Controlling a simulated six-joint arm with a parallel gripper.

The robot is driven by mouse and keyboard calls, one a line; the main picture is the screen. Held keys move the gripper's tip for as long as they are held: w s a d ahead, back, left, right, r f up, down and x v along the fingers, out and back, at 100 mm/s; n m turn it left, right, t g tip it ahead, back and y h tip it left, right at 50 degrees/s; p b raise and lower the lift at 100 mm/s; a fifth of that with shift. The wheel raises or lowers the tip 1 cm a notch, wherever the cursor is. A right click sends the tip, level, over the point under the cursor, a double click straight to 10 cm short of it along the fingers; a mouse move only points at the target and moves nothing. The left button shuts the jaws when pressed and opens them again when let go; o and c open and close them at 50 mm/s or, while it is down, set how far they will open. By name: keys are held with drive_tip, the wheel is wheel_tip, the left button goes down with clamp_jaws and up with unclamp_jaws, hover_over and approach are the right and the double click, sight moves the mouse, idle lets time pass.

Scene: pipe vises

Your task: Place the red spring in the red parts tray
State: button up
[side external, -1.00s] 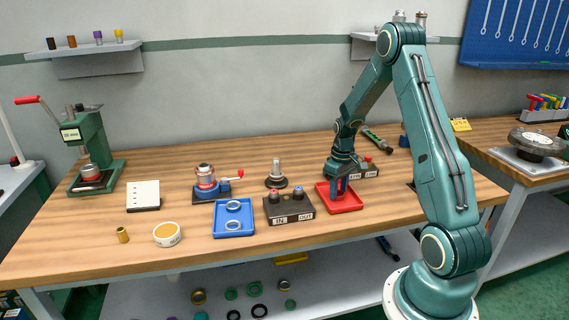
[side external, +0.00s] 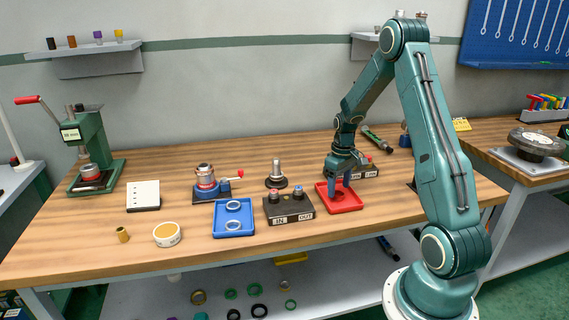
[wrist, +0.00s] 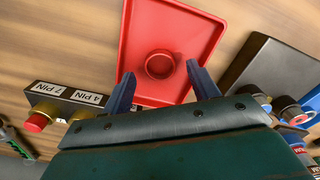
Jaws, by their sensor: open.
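The red parts tray (side external: 352,203) lies on the bench below my gripper. It also fills the upper middle of the wrist view (wrist: 198,30). A round red part, which looks like the red spring (wrist: 160,64), stands inside the tray near its gripper-side edge. In the side external view, only a small dark round shape shows there under the fingers. My gripper (wrist: 161,72) is open, with one blue finger on each side of the red part and a gap on both sides. The fingers hold nothing.
The dark IN/OUT block (side external: 289,208) stands left of the tray. A pin-labelled block (wrist: 65,100) is close on the other side in the wrist view. Bare bench lies in front of the red tray.

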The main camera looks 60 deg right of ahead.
wheel_tip(320, 180, up, 11)
drive_tip(key=shift+f, duration=0.15)
idle(0.4)
idle(0.4)
drive_tip(key=s+a+r+n+t+h, duration=0.1)
drive_tip(key=a+r, duration=0.5)
drive_tip(key=a, duration=0.3)
drive_tip(key=s+a+r+t, duration=0.1)
drive_tip(key=a+r+t, duration=0.1)
drive_tip(key=a+r, duration=0.6)
drive_tip(key=s+a+n+t+y, duration=0.1)
drive_tip(key=s+a+n+t, duration=0.1)
drive_tip(key=s+a, duration=0.9)
drive_tip(key=a, duration=0.3)
drive_tip(key=shift+s+f+t, duration=0.15)
drive_tip(key=shift+f+t, duration=0.15)
drive_tip(key=shift+f, duration=0.1)
